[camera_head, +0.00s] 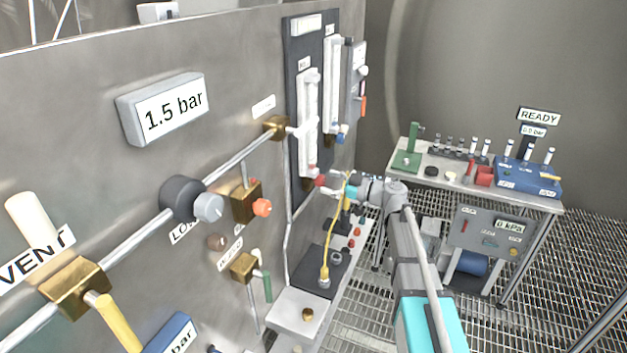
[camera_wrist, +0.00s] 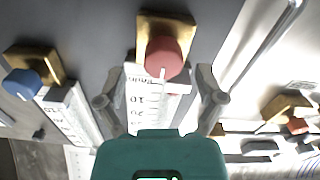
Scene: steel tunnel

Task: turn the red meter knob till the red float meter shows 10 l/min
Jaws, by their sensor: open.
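The red meter knob (camera_wrist: 163,56) sits on a brass block (camera_wrist: 180,26) in the wrist view, with a pale mark on its lower edge. In the head view the knob (camera_head: 320,181) is at the foot of the red float meter (camera_head: 308,115). Part of its scale (camera_wrist: 140,98) shows in the wrist view; the float and its reading cannot be made out. My gripper (camera_wrist: 160,86) is open, with one finger on each side of the scale, just below the knob in the picture. It appears apart from the knob. In the head view my gripper (camera_head: 340,179) is close by the knob.
A blue knob (camera_wrist: 22,83) and second scale (camera_wrist: 68,115) stand left in the wrist view. The panel also carries a grey display (camera_head: 163,107) reading 1.5 bar. A shelf with a yellow cable (camera_head: 325,250) is below my gripper. A table (camera_head: 530,192) stands behind, right.

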